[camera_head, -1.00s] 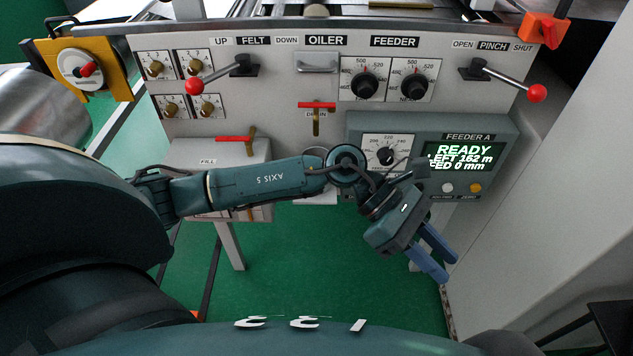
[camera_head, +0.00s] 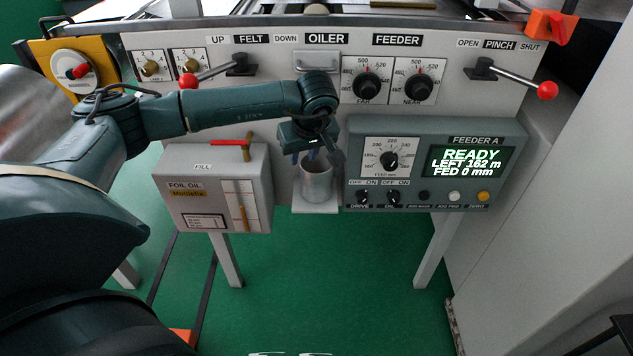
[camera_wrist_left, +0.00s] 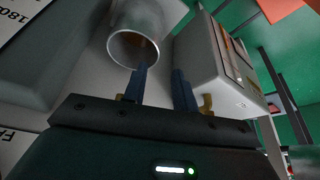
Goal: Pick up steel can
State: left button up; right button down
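The steel can (camera_head: 316,183) is a grey metal cup standing upright on a small pale shelf (camera_head: 315,209) below the oiler panel. Its open round mouth shows in the left wrist view (camera_wrist_left: 133,48), with a brownish patch inside. My left gripper (camera_head: 312,156) points down just above the can and hides part of its rim. In the left wrist view my left gripper (camera_wrist_left: 162,70) has its two blue fingers apart with nothing between them. One finger overlaps the can's rim in that view; I cannot tell whether it touches. My right gripper is out of view.
The foil oil box (camera_head: 215,187) with its red-handled tap stands close left of the can. The feeder control box (camera_head: 430,165) is close on the right. The oiler handle (camera_head: 318,62) and panel are behind. Green floor (camera_head: 330,270) is open below.

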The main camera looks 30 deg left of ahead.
aim_at(317, 178)
pick_arm(q)
jog(key=x, duration=0.6)
jog(key=shift+w+d+f, duration=0.15)
jog(key=shift+d+f, duration=0.05)
jog(key=shift+f, duration=0.05)
grip_shut()
dwell(1.2)
